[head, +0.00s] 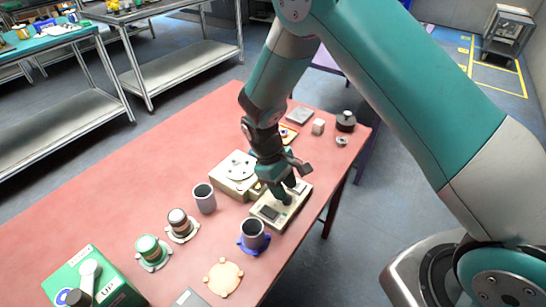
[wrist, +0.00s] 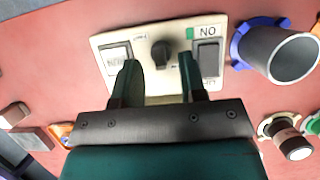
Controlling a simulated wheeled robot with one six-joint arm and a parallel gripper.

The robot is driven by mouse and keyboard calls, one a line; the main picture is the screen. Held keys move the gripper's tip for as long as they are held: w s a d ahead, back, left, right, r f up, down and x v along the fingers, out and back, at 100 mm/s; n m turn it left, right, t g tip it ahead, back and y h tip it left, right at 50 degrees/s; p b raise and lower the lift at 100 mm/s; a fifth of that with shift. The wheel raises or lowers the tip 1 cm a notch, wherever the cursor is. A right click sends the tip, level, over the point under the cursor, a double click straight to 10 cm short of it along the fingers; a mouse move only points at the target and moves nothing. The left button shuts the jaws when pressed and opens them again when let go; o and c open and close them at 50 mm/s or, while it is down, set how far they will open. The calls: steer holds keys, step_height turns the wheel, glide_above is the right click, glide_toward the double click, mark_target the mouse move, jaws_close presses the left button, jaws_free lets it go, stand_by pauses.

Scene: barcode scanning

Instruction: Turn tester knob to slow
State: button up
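The tester (head: 284,217) is a flat beige box near the front edge of the red table. In the wrist view its panel (wrist: 180,77) carries a black knob (wrist: 161,53) in the middle, a pale labelled pad on the left and a dark rectangle with a green mark and lettering on the right. My gripper (head: 290,193) is above the tester in the head view. In the wrist view my gripper (wrist: 160,72) is open and empty, its two fingers apart on either side of the knob's line. I cannot tell the knob's setting or whether a finger touches it.
A grey cup in a blue holder (head: 253,236) stands close beside the tester. A beige device with a round plate (head: 238,170) and another grey cup (head: 204,198) are behind. Small parts sit at the far end (head: 346,121).

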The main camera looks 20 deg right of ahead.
mark_target(265, 188)
steer(key=b+v, duration=0.1)
steer(key=v, duration=1.4)
steer(key=shift+r+b, duration=0.2)
steer(key=shift+b, duration=0.2)
steer(key=s+r+t+y, duration=0.1)
steer(key=s+r+y, duration=0.2)
steer(key=s, duration=0.9)
steer(key=s+r+t+y, duration=0.2)
steer(key=s+r+y, duration=0.2)
steer(key=s+r, duration=0.5)
steer(key=s, duration=0.3)
steer(key=shift+t, duration=0.3)
